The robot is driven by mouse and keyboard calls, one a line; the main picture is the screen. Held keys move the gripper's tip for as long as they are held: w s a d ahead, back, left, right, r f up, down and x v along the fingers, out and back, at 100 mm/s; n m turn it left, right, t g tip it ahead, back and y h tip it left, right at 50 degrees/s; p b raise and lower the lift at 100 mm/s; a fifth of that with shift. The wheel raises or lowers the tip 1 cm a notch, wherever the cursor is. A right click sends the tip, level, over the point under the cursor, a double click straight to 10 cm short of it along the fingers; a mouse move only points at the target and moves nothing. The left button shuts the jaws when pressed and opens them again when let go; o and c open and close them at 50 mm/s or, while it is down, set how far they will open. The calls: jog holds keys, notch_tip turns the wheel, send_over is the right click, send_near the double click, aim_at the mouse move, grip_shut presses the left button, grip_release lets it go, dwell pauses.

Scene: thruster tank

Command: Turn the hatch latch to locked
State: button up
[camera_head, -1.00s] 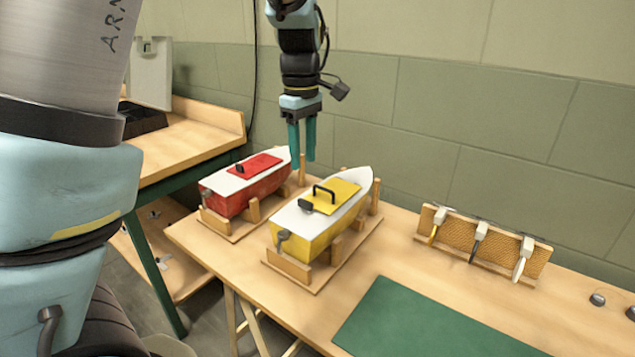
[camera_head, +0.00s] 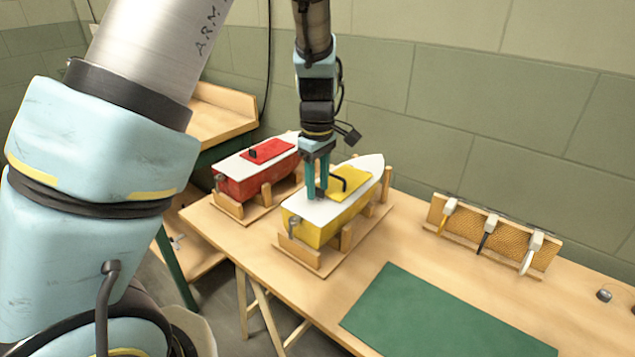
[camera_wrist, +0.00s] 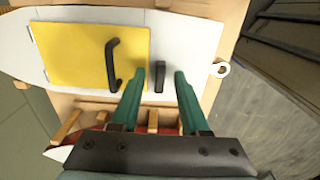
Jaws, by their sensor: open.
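The yellow boat (camera_head: 318,226) has a white deck and a yellow hatch (camera_wrist: 75,55) with a black handle (camera_wrist: 112,65). Its small black latch (camera_wrist: 159,77) lies beside the hatch edge, about parallel to that edge. My gripper (camera_head: 317,194) is pointed down over this end of the boat. In the wrist view its green fingers (camera_wrist: 160,78) are open, one on each side of the latch, with gaps showing. I cannot tell how far the tips are above the deck. In the head view the fingers hide the latch.
A red boat (camera_head: 235,184) with a red hatch stands in a wooden cradle to the left. A tool rack (camera_head: 487,240) stands at the right of the table. A green mat (camera_head: 440,318) lies in front, bare.

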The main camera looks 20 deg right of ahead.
jog(key=shift+c, duration=0.3)
grip_shut()
jog(key=shift+m, duration=0.4)
jog(key=m, duration=0.3)
jog(key=shift+w+d+m, duration=0.1)
jog(key=shift+d+m, duration=0.05)
jog(key=shift+m, duration=0.15)
jog(key=m+b, duration=0.1)
jog(key=m, duration=0.3)
jog(key=shift+d+m, duration=0.15)
jog(key=shift+m, duration=0.15)
jog(key=m, duration=0.4)
jog(key=shift+d+m, duration=0.15)
jog(key=shift+m, duration=0.15)
jog(key=shift+s+d+m, duration=0.1)
jog(key=shift+s+m, duration=0.05)
jog(key=shift+m, duration=0.95)
jog(key=shift+s+m, duration=0.1)
jog(key=shift+m, duration=1)
